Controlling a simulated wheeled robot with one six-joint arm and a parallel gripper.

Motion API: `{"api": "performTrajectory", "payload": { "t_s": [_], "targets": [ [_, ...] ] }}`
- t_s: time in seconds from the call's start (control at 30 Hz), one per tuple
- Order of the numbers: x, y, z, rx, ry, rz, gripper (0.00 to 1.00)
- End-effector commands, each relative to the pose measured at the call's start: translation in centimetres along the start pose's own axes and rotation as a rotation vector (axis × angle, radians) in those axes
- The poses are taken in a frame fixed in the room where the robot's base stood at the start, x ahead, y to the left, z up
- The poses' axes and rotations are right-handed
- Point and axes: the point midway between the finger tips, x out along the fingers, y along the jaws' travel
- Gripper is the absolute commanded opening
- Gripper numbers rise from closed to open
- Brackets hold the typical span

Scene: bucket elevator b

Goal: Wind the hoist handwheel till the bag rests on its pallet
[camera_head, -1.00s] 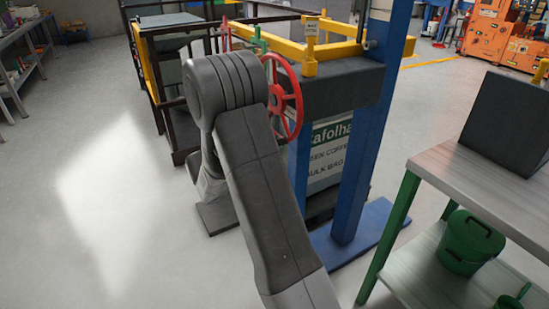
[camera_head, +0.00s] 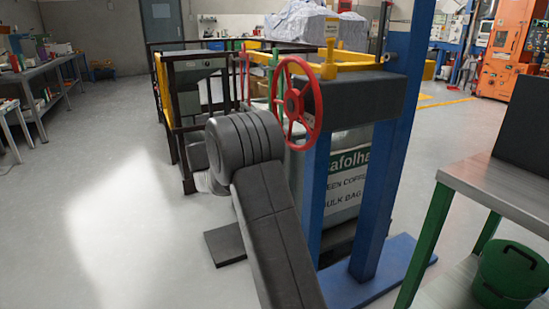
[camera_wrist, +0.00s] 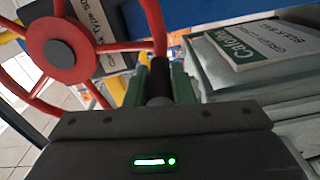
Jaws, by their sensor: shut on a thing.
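The red handwheel (camera_head: 293,103) is mounted on the left end of the dark beam of the blue hoist frame. In the wrist view its red rim and grey hub (camera_wrist: 62,52) fill the upper left. My gripper (camera_wrist: 159,84) is shut on the wheel's black handle (camera_wrist: 160,72), with a green finger on each side. In the head view my own arm hides the gripper. The pale bag (camera_head: 345,182), with a green and white coffee label, hangs between the blue posts and also shows in the wrist view (camera_wrist: 255,45). Something dark lies below it; whether they touch cannot be told.
A blue post (camera_head: 379,200) and floor plate stand right of the bag. A workbench (camera_head: 500,190) with a green bucket (camera_head: 508,270) is at the right. A dark railed frame (camera_head: 185,130) stands behind left. The floor at left is clear.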

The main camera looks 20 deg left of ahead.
Motion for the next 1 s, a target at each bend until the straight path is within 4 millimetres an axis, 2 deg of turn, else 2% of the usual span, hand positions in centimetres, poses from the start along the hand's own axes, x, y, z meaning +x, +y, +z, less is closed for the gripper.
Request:
{"api": "performTrajectory", "payload": {
  "t_s": [0.07,0.5,0.8,1.0],
  "targets": [
    [-0.1,-0.5,-1.0,0.071,0.003,-0.004,0.0],
    [-0.1,2.2,-5.5,0.472,0.004,-0.003,0.0],
    [-0.1,4.0,-7.2,0.663,0.005,-0.002,0.0],
    [-0.1,4.8,-7.7,0.73,0.006,-0.002,0.0]
  ]
}}
